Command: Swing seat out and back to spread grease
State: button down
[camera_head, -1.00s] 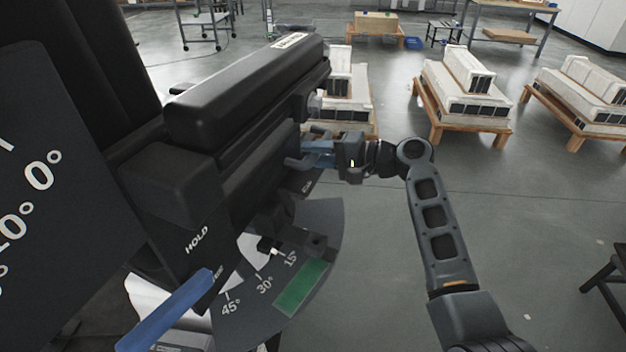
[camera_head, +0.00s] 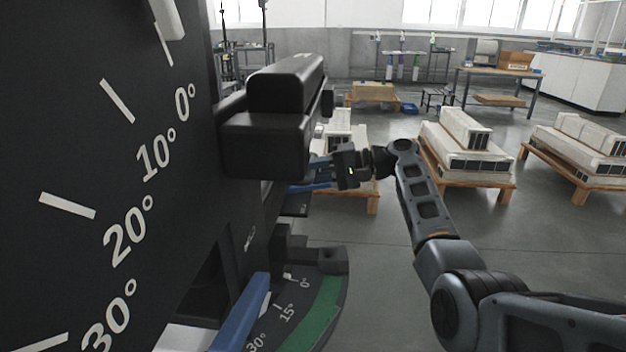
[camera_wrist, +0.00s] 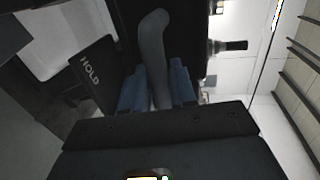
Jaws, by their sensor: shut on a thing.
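The black seat assembly, as far as I can tell the padded block (camera_head: 285,85) and the parts under it, stands left of centre in the head view. My gripper (camera_head: 318,178) is at its right side. In the wrist view its two blue fingers (camera_wrist: 157,88) are shut around a grey bar-like handle (camera_wrist: 153,45), one on each side. The handle is mostly hidden in the head view. Below the assembly is a curved degree scale (camera_head: 290,305) with a green band (camera_head: 325,312); its 0°, 15° and 30° marks show.
A large black panel (camera_head: 60,130) with 0° to 30° marks fills the left side. A blue lever (camera_head: 240,315) rises at the bottom. A HOLD label (camera_wrist: 91,70) shows in the wrist view. Pallets with white stacks (camera_head: 465,150) stand behind; the floor (camera_head: 375,300) between is clear.

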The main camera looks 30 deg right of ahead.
jog(key=shift+w+r, duration=0.1)
jog(key=shift+w, duration=0.15)
jog(key=c, duration=1.1)
grip_release()
jog(key=shift+o, duration=0.2)
jog(key=p+v, duration=0.1)
jog(key=v, duration=0.6)
jog(key=shift+s+d, duration=0.2)
jog(key=shift+d, duration=0.15)
